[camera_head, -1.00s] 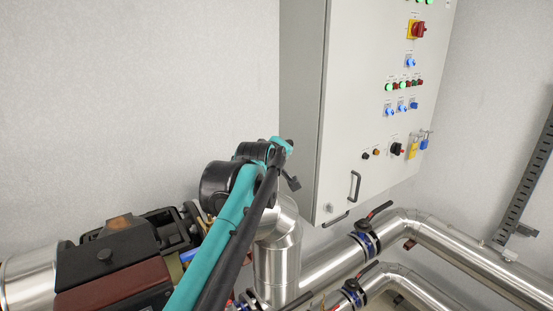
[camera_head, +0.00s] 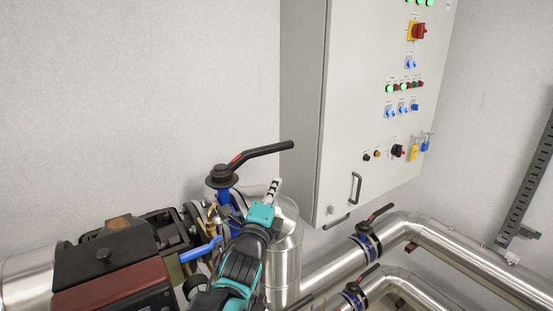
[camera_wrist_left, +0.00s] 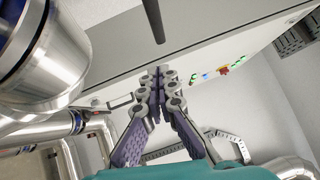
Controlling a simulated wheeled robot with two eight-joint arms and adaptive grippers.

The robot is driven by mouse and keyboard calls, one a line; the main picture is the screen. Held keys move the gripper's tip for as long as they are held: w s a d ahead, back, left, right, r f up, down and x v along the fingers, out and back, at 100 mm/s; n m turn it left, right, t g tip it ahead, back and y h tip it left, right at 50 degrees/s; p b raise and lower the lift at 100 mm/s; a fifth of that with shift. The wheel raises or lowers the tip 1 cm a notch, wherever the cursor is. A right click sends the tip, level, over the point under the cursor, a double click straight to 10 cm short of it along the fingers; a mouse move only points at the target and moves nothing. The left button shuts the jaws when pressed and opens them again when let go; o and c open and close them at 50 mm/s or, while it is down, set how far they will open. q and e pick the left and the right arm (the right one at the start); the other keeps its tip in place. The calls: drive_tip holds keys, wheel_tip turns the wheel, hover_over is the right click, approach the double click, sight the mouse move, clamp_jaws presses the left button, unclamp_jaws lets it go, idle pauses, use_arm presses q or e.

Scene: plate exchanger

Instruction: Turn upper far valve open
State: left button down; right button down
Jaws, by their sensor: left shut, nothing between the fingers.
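A valve with a long black lever handle (camera_head: 262,152), marked with a red band, stands beside the vertical silver pipe. Its lever points right toward the cabinet and tilts slightly up. My left gripper (camera_head: 274,188) is shut and empty, just below the lever and apart from it in the head view. In the left wrist view the closed fingers (camera_wrist_left: 160,76) point toward the cabinet, and a dark bar (camera_wrist_left: 153,20), likely the lever, shows beyond the tips. Two other black-handled valves, one on the upper pipe (camera_head: 374,214) and one on the lower (camera_head: 363,277), stand at right.
A grey control cabinet (camera_head: 340,130) with buttons and a door handle (camera_head: 355,188) hangs close to the right of the lever. A dark red and black pump unit (camera_head: 115,265) sits at lower left. Open space lies above the lever, before the wall.

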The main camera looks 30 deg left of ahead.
use_arm(q)
drive_tip(key=p+x, duration=0.1)
drive_tip(key=x, duration=0.3)
drive_tip(key=a+p+x, duration=0.1)
drive_tip(key=x, duration=0.3)
drive_tip(key=a+x, duration=0.1)
drive_tip(key=x, duration=0.3)
drive_tip(key=shift+s+a+r+p, duration=0.2)
drive_tip(key=shift+s+r+p, duration=0.1)
drive_tip(key=shift+p, duration=0.1)
drive_tip(key=shift+w+a+f, duration=0.1)
drive_tip(key=shift+w+a, duration=0.2)
drive_tip(key=shift+a, duration=0.05)
